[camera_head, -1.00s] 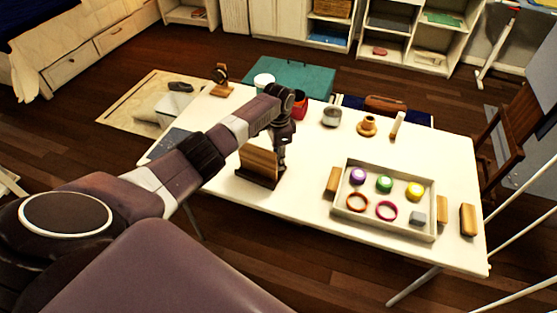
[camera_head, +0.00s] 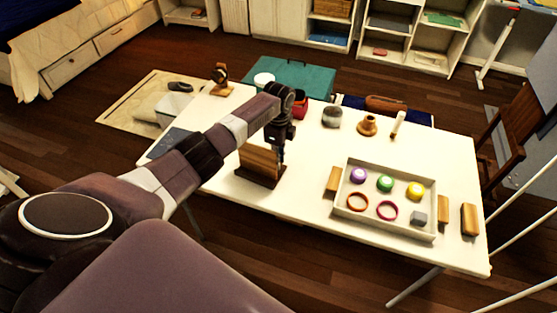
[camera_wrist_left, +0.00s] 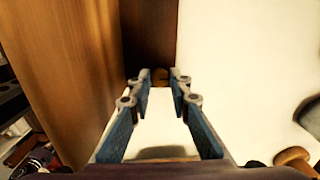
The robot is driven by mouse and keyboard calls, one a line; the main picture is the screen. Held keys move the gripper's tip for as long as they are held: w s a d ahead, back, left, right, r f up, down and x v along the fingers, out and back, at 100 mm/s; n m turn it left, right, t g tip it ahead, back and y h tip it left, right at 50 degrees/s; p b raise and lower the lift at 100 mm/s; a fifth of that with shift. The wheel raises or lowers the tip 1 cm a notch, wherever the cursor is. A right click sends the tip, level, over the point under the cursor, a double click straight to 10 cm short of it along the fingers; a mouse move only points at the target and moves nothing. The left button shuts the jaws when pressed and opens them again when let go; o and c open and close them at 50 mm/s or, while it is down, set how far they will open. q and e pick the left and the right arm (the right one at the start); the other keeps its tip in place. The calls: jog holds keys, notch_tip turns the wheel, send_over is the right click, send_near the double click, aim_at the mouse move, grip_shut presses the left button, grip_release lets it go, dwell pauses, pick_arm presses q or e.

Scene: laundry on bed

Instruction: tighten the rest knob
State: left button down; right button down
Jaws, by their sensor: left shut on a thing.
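The wooden rest stands on the white table, with an upright light-wood board (camera_head: 257,160) on a dark base (camera_head: 256,180). In the left wrist view its board (camera_wrist_left: 70,60) fills the left side and its dark base (camera_wrist_left: 150,35) shows at the top. My left gripper (camera_head: 281,160) points down at the right side of the rest. In the left wrist view its blue-padded fingers (camera_wrist_left: 161,82) are shut on a small brown round knob (camera_wrist_left: 161,74), mostly hidden by the tips. My right gripper is not in view.
A shallow tray (camera_head: 384,229) with coloured round pieces and rings sits to the right, with wooden blocks (camera_head: 333,180) beside it. A grey jar (camera_head: 332,117), a wooden cup-shaped piece (camera_head: 367,125) and a red container (camera_head: 300,106) stand behind. The middle of the table is clear.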

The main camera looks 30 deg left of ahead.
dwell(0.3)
pick_arm(q)
jog(key=c, duration=1.8)
grip_release()
jog(key=shift+o, duration=0.2)
notch_tip(320, 180, up, 12)
